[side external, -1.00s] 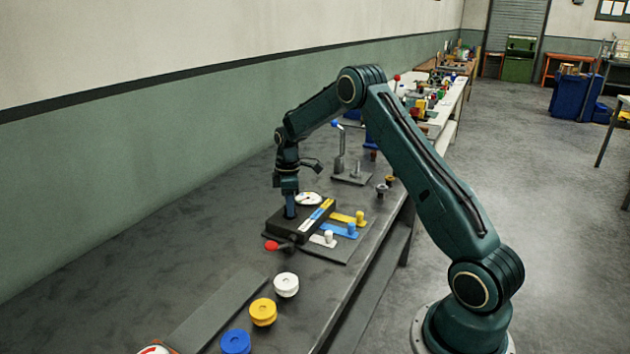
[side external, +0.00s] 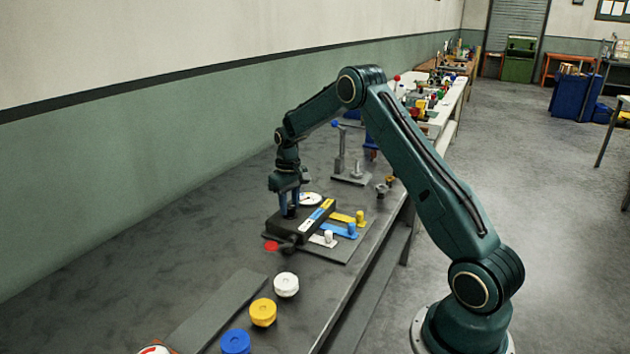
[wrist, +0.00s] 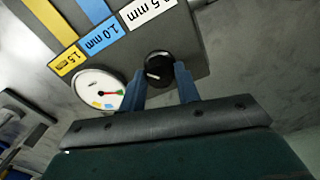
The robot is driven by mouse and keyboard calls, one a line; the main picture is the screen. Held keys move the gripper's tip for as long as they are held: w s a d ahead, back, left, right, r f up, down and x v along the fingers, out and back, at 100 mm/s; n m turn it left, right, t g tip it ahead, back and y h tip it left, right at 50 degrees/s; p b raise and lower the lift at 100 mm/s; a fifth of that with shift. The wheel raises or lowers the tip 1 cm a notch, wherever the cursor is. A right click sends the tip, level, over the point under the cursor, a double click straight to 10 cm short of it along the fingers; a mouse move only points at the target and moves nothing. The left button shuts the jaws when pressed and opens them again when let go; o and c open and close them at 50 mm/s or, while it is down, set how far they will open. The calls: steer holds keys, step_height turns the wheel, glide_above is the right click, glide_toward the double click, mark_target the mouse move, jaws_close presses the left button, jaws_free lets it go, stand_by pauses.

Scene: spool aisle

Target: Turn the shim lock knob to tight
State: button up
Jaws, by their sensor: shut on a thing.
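The shim lock knob (wrist: 159,66) is a round black knob with a pale mark on its top, at the edge of the dark fixture box (wrist: 190,37). My gripper (wrist: 162,76) is shut on it, with a blue finger on each side. In the side view my gripper (side external: 291,208) points down at the box's left end, and its fingers mostly hide the knob. The round white dial (wrist: 100,90) has coloured segments and a red and green pointer. It also shows in the side view (side external: 311,199), just behind my gripper.
Labelled white, blue and yellow strips cross the box, with a white tab (side external: 328,239), blue tab (side external: 351,230) and yellow tab (side external: 360,217) in front. A red-ended lever (side external: 272,246) sticks out left. White, yellow and blue spools (side external: 263,311) stand nearer. A blue-topped post (side external: 339,150) stands behind.

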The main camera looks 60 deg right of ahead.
mark_target(290, 206)
steer(key=m, duration=0.4)
steer(key=shift+m, duration=2.2)
steer(key=shift+r, duration=0.1)
steer(key=o, duration=1)
step_height(290, 206, up, 14)
steer(key=shift+f, duration=0.1)
